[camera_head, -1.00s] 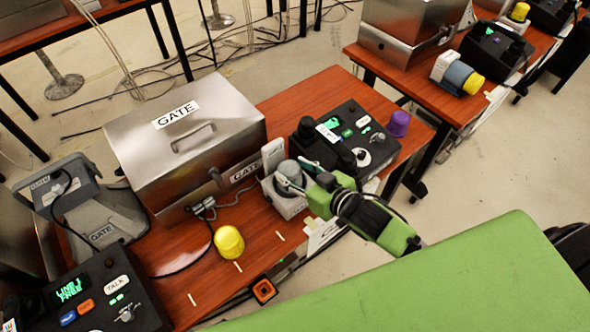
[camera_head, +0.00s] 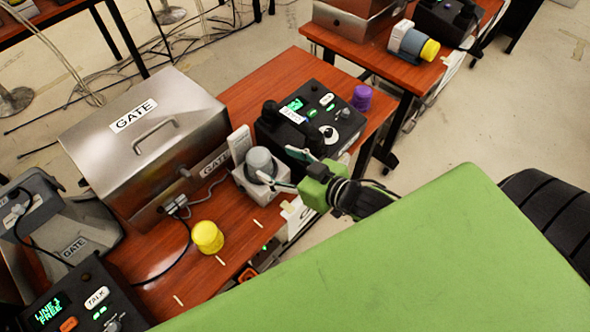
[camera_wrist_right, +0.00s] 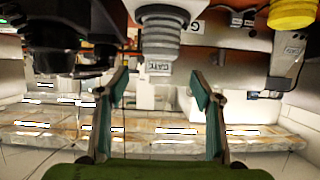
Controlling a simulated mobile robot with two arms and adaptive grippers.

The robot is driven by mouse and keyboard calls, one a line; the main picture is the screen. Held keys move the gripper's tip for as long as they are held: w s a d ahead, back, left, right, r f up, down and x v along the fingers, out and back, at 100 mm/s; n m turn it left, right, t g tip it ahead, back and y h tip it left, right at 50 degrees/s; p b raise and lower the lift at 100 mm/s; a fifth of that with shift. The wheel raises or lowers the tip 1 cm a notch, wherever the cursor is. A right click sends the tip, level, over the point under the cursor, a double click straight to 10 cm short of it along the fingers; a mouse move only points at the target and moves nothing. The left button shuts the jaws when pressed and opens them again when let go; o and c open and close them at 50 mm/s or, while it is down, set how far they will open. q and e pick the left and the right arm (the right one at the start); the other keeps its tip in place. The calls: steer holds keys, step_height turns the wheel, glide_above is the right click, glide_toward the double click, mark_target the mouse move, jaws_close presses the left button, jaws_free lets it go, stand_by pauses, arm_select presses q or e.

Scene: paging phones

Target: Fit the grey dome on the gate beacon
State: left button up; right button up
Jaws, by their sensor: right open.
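The gate beacon, a pale box-shaped base (camera_head: 247,187), stands at the table's front edge by the GATE case. The grey dome (camera_head: 260,162) sits upright on top of it. My right gripper (camera_head: 282,167) is open just right of the dome, its fingers apart and holding nothing. In the right wrist view a grey ringed body (camera_wrist_right: 160,42) shows beyond the gap between the open fingers (camera_wrist_right: 160,85), apart from both. Whether the dome is fully seated cannot be told. My left gripper is not in view.
A yellow dome (camera_head: 207,237) stands on the table left of the beacon. A black desk phone (camera_head: 310,120) and a purple dome (camera_head: 361,97) are to the right. The metal GATE case (camera_head: 145,145) stands behind. A white card (camera_head: 239,145) is close behind the beacon.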

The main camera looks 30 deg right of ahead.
steer(key=shift+v, duration=2.85)
steer(key=s+d+f+m+g+h, duration=0.15)
steer(key=d+f, duration=0.25)
steer(key=f, duration=0.7)
steer(key=s+d+f+g+h, duration=0.1)
steer(key=s+d+f+g, duration=0.15)
steer(key=f, duration=0.85)
steer(key=s+d+f+m+g+h, duration=0.1)
steer(key=s+d+f+h, duration=0.2)
steer(key=f, duration=0.7)
steer(key=s+a+f+g, duration=0.3)
steer(key=s+f, duration=0.7)
steer(key=s, duration=0.2)
steer(key=s+a+f+g, duration=0.3)
steer(key=s+f, duration=0.7)
steer(key=s, duration=0.3)
steer(key=shift+n+g+y, duration=0.4)
steer(key=shift+n+y, duration=0.05)
